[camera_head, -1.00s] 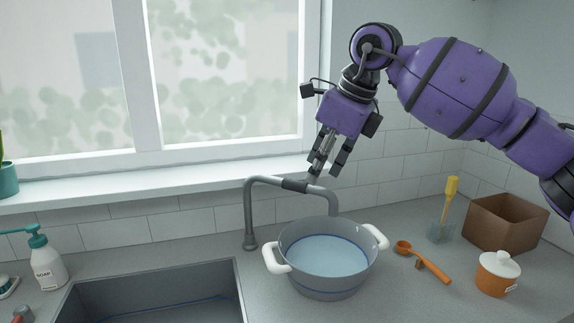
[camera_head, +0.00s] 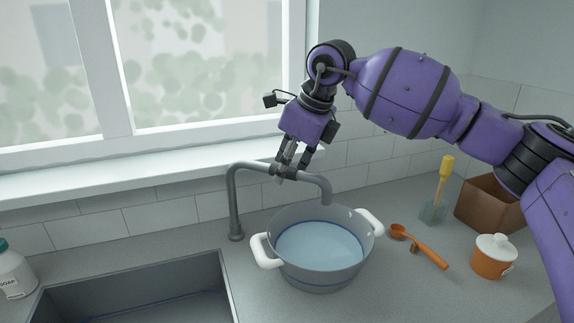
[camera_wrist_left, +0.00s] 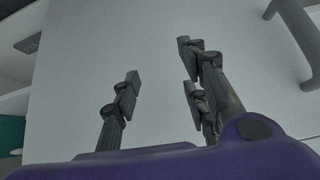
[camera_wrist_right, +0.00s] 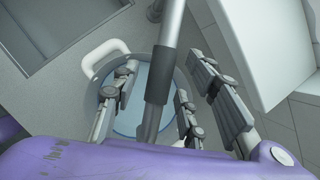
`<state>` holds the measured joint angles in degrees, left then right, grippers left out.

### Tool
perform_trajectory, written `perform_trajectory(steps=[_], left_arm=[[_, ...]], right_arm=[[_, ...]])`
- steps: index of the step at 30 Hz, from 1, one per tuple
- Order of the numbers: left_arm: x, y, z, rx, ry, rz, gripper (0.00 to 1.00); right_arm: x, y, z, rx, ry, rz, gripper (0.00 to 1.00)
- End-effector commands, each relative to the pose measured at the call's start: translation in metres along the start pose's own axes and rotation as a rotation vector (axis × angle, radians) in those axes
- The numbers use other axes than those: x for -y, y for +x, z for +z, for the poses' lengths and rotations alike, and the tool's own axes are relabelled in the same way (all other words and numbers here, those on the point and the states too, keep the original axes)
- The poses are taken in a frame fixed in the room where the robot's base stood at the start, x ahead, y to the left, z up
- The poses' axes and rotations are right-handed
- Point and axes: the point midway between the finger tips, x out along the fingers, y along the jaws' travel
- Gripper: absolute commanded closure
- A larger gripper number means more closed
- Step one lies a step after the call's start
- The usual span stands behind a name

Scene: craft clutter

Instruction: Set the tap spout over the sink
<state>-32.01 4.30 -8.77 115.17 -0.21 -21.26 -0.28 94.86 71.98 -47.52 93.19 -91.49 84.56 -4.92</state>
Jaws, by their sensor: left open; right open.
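The grey tap spout (camera_head: 252,166) rises from its base left of the pot, runs right with a dark sleeve, and bends down with its end (camera_head: 328,196) over the pot (camera_head: 318,284), not the sink. The sink (camera_head: 135,290) lies to the left. My right gripper (camera_head: 284,174) is at the dark sleeve. In the right wrist view the sleeve (camera_wrist_right: 161,75) shows between its open fingers; contact cannot be told. My left gripper (camera_wrist_left: 160,64) is open and empty before a plain grey surface, and is out of the head view.
The grey pot has white handles and holds water. A soap bottle (camera_head: 14,276) stands at the left edge.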

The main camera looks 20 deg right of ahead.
Motion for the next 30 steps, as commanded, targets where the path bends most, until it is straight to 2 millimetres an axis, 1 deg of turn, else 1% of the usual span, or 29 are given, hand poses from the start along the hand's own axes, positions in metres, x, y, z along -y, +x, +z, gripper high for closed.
perform_trajectory(steps=[2, 6, 8, 15, 16, 25, 30], left_arm=[[-0.0006, 0.0017, -0.0039, -0.007, 0.001, 0.002, 0.60], [-0.0008, 0.0021, -0.0049, -0.009, 0.001, 0.002, 0.60], [-0.0008, 0.0020, -0.0046, -0.008, 0.001, 0.002, 0.60], [-0.0003, 0.0002, -0.0009, -0.001, 0.001, 0.001, 0.60], [-0.0002, 0.0000, -0.0004, 0.000, 0.001, 0.001, 0.60], [0.0003, -0.0017, 0.0020, 0.005, 0.000, 0.000, 0.60], [0.0004, -0.0036, -0.0036, -0.002, -0.001, -0.001, 0.60]], right_arm=[[0.0001, 0.0008, 0.0001, 0.000, 0.000, 0.000, 0.59], [0.0000, 0.0007, 0.0001, 0.000, 0.000, 0.000, 0.59], [-0.0001, 0.0007, 0.0001, 0.000, 0.000, 0.000, 0.66], [-0.0001, 0.0004, 0.0002, 0.000, 0.000, 0.000, 0.98], [-0.0002, 0.0004, 0.0002, 0.000, 0.000, 0.001, 1.00], [-0.0009, 0.0001, 0.0011, 0.000, 0.001, 0.000, 1.00], [-0.0070, 0.0010, 0.0083, -0.001, 0.019, -0.007, 1.00]])
